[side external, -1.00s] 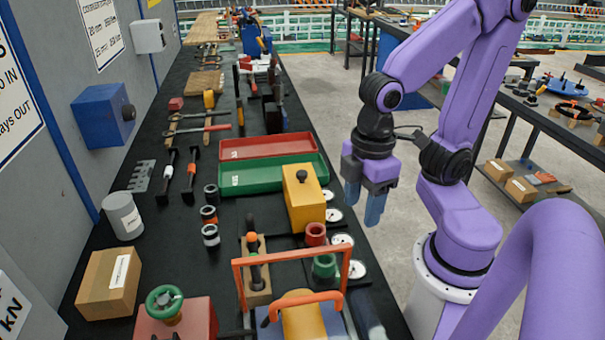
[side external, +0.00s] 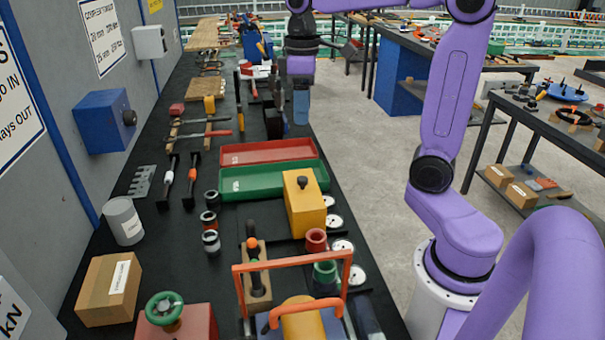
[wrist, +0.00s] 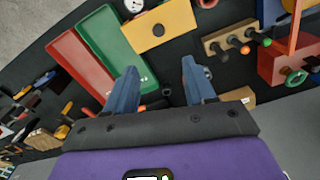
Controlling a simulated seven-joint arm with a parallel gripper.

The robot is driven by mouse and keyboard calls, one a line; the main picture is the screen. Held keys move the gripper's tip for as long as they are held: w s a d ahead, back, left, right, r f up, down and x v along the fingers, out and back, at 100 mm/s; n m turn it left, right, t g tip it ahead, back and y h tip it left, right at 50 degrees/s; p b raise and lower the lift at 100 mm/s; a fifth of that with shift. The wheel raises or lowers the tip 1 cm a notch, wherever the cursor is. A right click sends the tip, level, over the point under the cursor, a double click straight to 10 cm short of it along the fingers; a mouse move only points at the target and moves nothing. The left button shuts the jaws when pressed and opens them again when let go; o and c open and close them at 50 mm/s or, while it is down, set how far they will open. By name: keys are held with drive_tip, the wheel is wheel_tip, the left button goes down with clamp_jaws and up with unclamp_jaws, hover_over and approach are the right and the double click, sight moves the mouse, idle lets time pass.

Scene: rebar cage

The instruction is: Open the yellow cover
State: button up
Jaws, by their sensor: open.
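A yellow box-shaped cover (side external: 305,212) with a black knob (side external: 302,182) on top stands upright and shut on the black bench, right of the green tray. In the wrist view, the yellow cover (wrist: 172,24) is at the top centre, beyond my fingertips. My gripper (side external: 301,112) is above the far right part of the bench, behind the trays and well apart from the cover. In the wrist view its two blue fingers (wrist: 160,78) are spread with nothing between them. A second yellow part (side external: 303,322) with an orange handle lies at the front edge.
A red tray (side external: 267,152) and a green tray (side external: 262,183) lie between my gripper and the cover. Round gauges (side external: 334,222) and red and green fittings sit right of and in front of it. An orange frame handle (side external: 292,262) rises at the front. Tools crowd the far bench.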

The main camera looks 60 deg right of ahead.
sight(302, 178)
wheel_tip(302, 178, down, 17)
drive_tip(key=shift+d+f, duration=0.1)
drive_tip(key=shift+f, duration=0.05)
idle(0.5)
drive_tip(key=shift+w, duration=0.1)
clamp_jaws()
